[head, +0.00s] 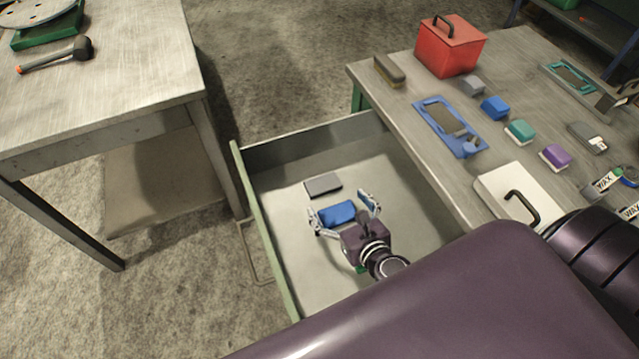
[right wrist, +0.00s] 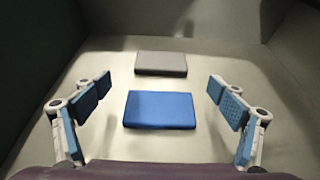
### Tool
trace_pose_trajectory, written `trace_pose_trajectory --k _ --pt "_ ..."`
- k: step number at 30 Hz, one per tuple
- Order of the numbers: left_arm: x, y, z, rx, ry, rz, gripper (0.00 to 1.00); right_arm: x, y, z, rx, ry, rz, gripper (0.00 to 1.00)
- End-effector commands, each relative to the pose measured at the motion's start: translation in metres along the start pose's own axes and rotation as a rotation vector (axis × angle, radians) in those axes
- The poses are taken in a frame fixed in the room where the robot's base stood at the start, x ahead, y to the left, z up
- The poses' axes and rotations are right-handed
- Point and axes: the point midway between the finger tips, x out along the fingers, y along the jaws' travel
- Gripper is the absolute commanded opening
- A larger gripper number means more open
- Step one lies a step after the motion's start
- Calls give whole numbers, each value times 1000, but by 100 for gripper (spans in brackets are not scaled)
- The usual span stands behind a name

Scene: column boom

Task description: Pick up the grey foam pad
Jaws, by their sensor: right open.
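The grey foam pad (head: 323,184) lies flat on the floor of the open drawer (head: 290,166). In the right wrist view the grey pad (right wrist: 161,64) is beyond a blue pad (right wrist: 160,109), with a small gap between them. My right gripper (head: 342,204) is inside the drawer, open, with its fingers on either side of the blue pad (head: 338,213). In the right wrist view the open fingers (right wrist: 165,95) hold nothing, and the grey pad is farther ahead of them. My left gripper is not in view.
The drawer's walls enclose my right gripper. The workbench (head: 405,100) at right carries a red box (head: 450,50), a blue tool (head: 437,118), several small coloured blocks and a white case (head: 505,195). Another table (head: 110,75) stands at left. A small green thing shows under my gripper.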

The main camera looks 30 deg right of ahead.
Motion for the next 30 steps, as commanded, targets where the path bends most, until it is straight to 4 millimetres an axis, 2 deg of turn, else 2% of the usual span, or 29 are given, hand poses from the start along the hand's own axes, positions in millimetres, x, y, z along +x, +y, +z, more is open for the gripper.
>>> trace_pose_trajectory --k 6,18,27,30 --pt "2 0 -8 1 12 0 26 20 0 0 1 -2 0 89" --pt "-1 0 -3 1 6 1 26 73 -2 3 0 -1 -1 89" --pt "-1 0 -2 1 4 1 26 78 -2 2 0 1 1 89" --pt "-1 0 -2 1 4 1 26 78 -2 2 0 1 0 80"
